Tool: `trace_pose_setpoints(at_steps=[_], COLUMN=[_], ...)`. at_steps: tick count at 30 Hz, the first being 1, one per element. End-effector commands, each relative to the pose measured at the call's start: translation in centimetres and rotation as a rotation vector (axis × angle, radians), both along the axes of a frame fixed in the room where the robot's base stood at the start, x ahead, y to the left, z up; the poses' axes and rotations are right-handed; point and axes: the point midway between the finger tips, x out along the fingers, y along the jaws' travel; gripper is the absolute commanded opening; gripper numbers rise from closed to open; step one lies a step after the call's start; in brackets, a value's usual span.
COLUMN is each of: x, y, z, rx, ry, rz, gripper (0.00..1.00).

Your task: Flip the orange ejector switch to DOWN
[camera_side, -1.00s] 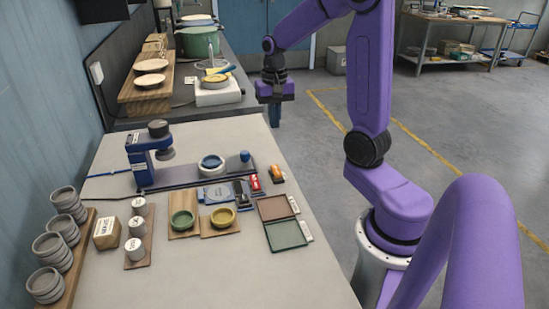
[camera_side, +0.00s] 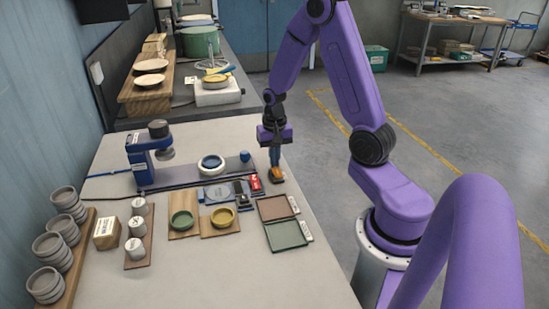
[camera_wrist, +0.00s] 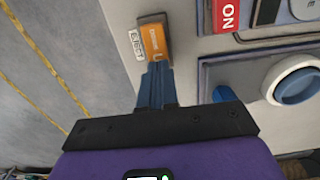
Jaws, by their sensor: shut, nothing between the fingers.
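The orange ejector switch (camera_side: 276,174) sits on the table near its right edge, beside a red label. In the wrist view the orange switch (camera_wrist: 154,41) shows with lettering on its face and a small white label (camera_wrist: 137,45) along its left side. My gripper (camera_side: 275,168) is shut and empty, pointing down at the switch. In the wrist view its blue fingertips (camera_wrist: 158,68) are together at the near end of the switch. Whether they touch it I cannot tell. The switch's exact position is partly hidden by the fingers.
A blue press (camera_side: 150,155) with a long base stands to the left, with a round white dial (camera_side: 211,163) and a blue knob (camera_side: 245,157). Brown and green trays (camera_side: 287,234) lie nearer.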

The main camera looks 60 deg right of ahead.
Motion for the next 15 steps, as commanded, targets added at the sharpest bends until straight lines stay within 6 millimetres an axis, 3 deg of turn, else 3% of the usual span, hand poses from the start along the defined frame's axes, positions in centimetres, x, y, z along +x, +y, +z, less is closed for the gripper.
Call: trace_pose_setpoints(at_steps=[15], x=[0.11], y=[-0.24], z=[-0.64], rx=[0.033], ry=[0.041], rz=[-0.005], gripper=[0.00])
